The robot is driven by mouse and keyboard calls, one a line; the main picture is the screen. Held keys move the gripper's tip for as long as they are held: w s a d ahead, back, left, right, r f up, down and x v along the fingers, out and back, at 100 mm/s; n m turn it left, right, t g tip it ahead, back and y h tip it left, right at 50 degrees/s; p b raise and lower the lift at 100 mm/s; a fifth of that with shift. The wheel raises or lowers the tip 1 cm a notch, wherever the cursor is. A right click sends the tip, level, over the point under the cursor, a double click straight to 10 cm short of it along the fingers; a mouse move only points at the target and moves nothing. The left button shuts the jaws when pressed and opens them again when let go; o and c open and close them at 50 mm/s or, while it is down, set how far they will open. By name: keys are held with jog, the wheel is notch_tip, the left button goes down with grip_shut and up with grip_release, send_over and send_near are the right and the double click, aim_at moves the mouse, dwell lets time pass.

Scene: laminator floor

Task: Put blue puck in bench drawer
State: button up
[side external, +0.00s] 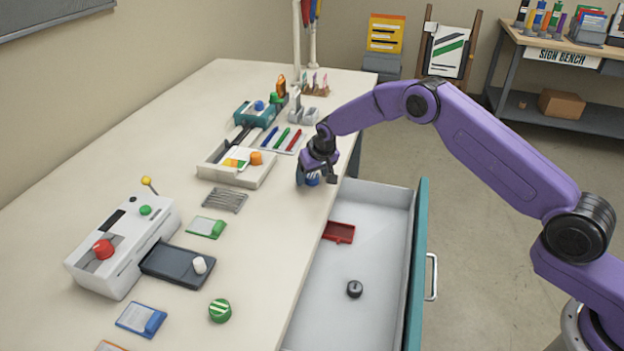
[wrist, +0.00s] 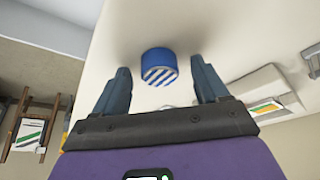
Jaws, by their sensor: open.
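The blue puck (wrist: 158,65), with white stripes on its face, stands on the bench top near its drawer-side edge. In the side view it shows as a small blue patch (side external: 312,180), partly hidden by my gripper (side external: 311,183). In the wrist view my gripper (wrist: 160,88) is open, with one finger on each side of the puck and gaps between. The puck sits a little beyond the fingertips there. The bench drawer (side external: 385,250) is pulled open below the bench edge, with a teal front and a metal handle.
The drawer holds a dark round knob-like piece (side external: 354,289) and a red tray (side external: 339,232); much of its floor is bare. A green striped puck (side external: 220,311), a white machine (side external: 125,245) and a white tray (side external: 237,170) stand on the bench (side external: 262,265).

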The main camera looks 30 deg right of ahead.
aim_at(313, 177)
jog(key=shift+c, duration=0.3)
jog(key=c, duration=1.2)
jog(key=shift+o, duration=0.2)
jog(key=shift+r, duration=0.5)
notch_tip(313, 177, up, 2)
jog(key=shift+r, duration=0.2)
jog(key=s+d+r, duration=0.3)
jog(key=s+r, duration=0.7)
jog(key=s, duration=0.4)
jog(key=s+d+r, duration=0.1)
jog(key=s+d, duration=1)
jog(key=s, duration=0.2)
jog(key=shift+s+d, duration=0.3)
jog(key=shift+d, duration=0.1)
